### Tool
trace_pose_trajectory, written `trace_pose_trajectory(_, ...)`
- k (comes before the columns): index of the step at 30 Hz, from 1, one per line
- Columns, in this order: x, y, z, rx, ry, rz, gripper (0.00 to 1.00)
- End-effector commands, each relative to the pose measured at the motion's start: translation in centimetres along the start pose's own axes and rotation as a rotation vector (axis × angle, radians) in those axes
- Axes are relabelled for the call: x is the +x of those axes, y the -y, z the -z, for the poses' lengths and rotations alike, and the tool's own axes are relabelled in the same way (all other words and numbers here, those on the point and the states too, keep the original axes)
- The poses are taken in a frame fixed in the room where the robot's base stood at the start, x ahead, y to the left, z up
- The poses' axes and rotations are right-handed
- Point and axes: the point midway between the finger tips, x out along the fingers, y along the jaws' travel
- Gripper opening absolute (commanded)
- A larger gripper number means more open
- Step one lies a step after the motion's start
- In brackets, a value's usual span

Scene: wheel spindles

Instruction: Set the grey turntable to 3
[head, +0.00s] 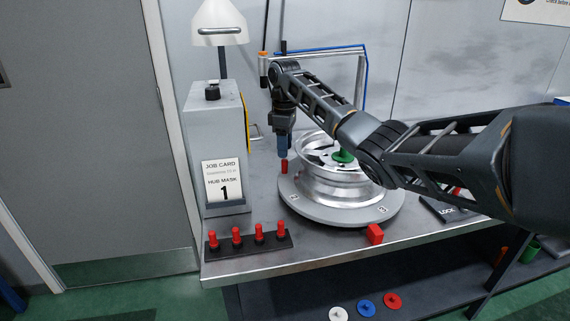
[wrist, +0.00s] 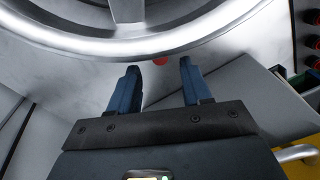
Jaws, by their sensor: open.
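The grey turntable (head: 340,213) sits on the bench with a silver wheel (head: 335,188) on it. Its rim carries small white labels, one at the front left (head: 294,197) and one at the front right (head: 383,209); I cannot read them surely. A red upright peg (head: 284,166) stands at the turntable's back left edge. A red block (head: 375,234) sits on the bench at its front. My gripper (head: 282,153) points down, open and empty, just above the peg. In the wrist view, a red spot (wrist: 160,61) shows beyond the fingers (wrist: 160,82), beside the wheel rim.
A green part (head: 343,156) sits at the wheel's centre. A grey box with a job card (head: 223,182) reading 1 stands left. A black rack with several red pegs (head: 250,243) lies at the front left. A LOCK plate (head: 446,211) is at right.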

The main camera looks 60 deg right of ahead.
Motion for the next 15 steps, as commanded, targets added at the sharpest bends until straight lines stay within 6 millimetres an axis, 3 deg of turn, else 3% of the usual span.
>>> trace_pose_trajectory(9,4.8,0.0,0.0,0.001,0.0,0.0,0.48)
trace_pose_trajectory(15,6.4,0.0,0.0,0.0,-0.001,-0.001,0.48)
